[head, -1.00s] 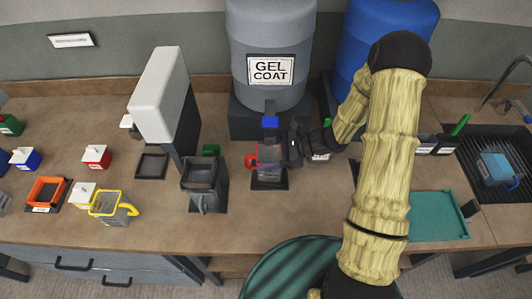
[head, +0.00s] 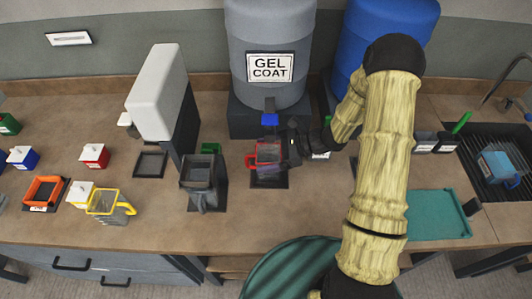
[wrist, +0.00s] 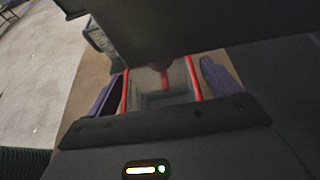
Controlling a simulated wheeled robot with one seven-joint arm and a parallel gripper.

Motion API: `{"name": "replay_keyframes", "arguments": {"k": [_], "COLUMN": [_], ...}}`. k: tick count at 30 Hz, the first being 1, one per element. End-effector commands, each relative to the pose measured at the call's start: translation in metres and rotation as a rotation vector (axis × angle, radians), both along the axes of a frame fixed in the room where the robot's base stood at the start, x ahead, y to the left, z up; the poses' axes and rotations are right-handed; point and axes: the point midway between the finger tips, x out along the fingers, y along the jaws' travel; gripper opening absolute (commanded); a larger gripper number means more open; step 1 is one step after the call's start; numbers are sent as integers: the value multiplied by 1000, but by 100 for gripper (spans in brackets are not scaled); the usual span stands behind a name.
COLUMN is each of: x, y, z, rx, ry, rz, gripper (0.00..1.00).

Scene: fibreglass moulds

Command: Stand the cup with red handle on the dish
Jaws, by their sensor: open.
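The cup with the red handle (head: 268,153) stands below the blue tap of the grey gel coat drum, its red handle pointing left. My gripper (head: 272,160) reaches in from the right and is open around the cup. In the wrist view the grey, red-edged cup (wrist: 163,100) lies between the two purple fingers (wrist: 163,92), with a gap visible on each side. A dark square pad (head: 268,182) shows under the cup. A dark square dish (head: 150,164) lies at the left by the white-topped stand; I cannot tell whether it is the task's dish.
A grey container (head: 200,178) stands just left of the cup. The yellow-handled cup (head: 108,205) and an orange square holder (head: 48,193) are farther left. A teal tray (head: 430,214) lies at the right, before the sink. The counter front is mostly clear.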

Motion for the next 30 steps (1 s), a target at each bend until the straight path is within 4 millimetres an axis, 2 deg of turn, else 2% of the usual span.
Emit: {"name": "replay_keyframes", "arguments": {"k": [5, 18, 30], "x": [0, -1, -2], "y": [-2, -63, -70], "z": [5, 28, 32], "rx": [0, -1, -1], "ry": [-1, -2, 1], "rz": [-2, -2, 0], "gripper": [89, 89, 89]}}
